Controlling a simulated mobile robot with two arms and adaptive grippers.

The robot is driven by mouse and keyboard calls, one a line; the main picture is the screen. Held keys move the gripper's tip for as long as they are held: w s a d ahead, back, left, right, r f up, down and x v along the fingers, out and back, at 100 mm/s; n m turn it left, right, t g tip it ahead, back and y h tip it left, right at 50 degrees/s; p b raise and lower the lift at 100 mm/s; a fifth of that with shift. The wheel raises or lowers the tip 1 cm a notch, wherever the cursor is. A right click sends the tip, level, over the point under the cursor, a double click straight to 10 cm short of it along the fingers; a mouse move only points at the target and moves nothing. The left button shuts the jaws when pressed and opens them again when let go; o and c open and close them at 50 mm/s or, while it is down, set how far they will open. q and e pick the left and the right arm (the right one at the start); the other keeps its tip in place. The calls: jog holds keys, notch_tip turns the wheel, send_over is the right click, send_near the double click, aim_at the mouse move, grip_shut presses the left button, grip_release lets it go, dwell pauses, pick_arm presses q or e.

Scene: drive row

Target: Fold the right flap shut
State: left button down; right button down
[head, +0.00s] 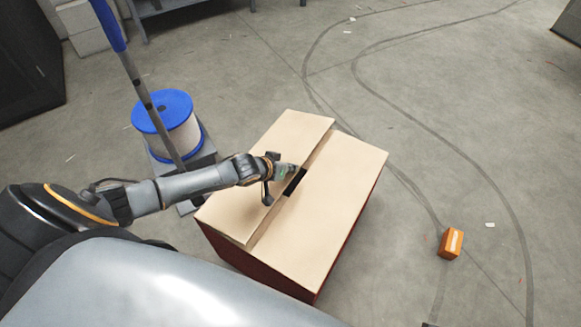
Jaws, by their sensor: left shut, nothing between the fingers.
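A dark red box (346,247) stands on the floor in the middle, with tan flaps on top. The right flap (325,205) lies about flat over the right side of the box top. The left flap (292,134) covers the left side. A narrow seam runs between them, with a dark gap by the gripper. My left gripper (284,173) is shut and empty, over the middle of the box at the seam. I cannot tell whether it touches a flap. It hides part of the left flap. My right gripper is out of view.
A blue-capped spool (163,112) sits on a grey stand left of the box, beside a blue-handled pole (139,88). A small orange box (451,243) lies on the floor at right. The floor right of the box is mostly clear.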

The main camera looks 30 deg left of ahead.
pick_arm(q)
jog(key=shift+f, duration=0.1)
jog(key=shift+d+f+b, duration=0.15)
jog(key=shift+d+f, duration=0.05)
jog(key=shift+f, duration=0.3)
jog(key=shift+d+f+b, duration=0.15)
jog(key=shift+f, duration=0.35)
jog(key=shift+d+f, duration=0.1)
jog(key=shift+f, duration=0.15)
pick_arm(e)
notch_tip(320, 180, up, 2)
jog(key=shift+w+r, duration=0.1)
